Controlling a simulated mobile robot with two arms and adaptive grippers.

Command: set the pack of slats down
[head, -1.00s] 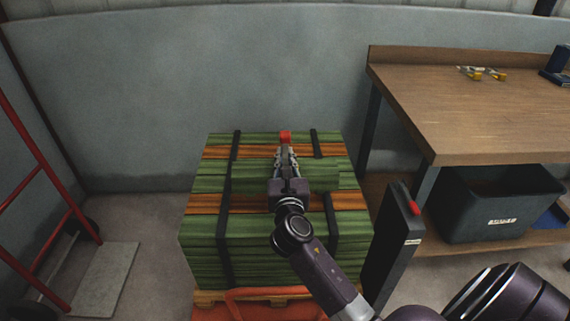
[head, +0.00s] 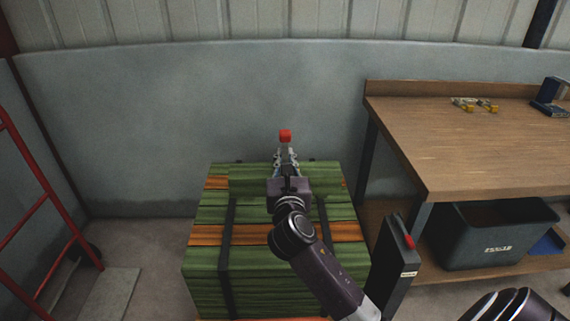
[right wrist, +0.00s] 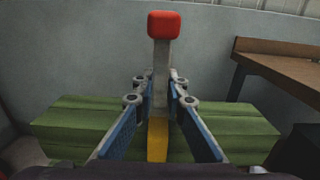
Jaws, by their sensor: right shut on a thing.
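The pack of slats (head: 325,179) is a short bundle of green boards above the far part of a large strapped stack of green and orange slats (head: 212,265). In the right wrist view the pack (right wrist: 80,128) lies crosswise beyond my fingers, with a yellow strip (right wrist: 157,140) at its middle. My right gripper (head: 287,160) is shut on the pack; it also shows in the right wrist view (right wrist: 158,112). A grey post with a red cap (right wrist: 164,25) rises beyond the fingertips. The pack's underside is hidden, so its gap to the stack is unclear. My left gripper is out of view.
A wooden workbench (head: 470,140) stands at the right, with a dark bin (head: 495,235) on its lower shelf. A dark upright box with a red top part (head: 402,262) is right of the stack. A red hand truck (head: 45,190) is at the left. A wall stands behind.

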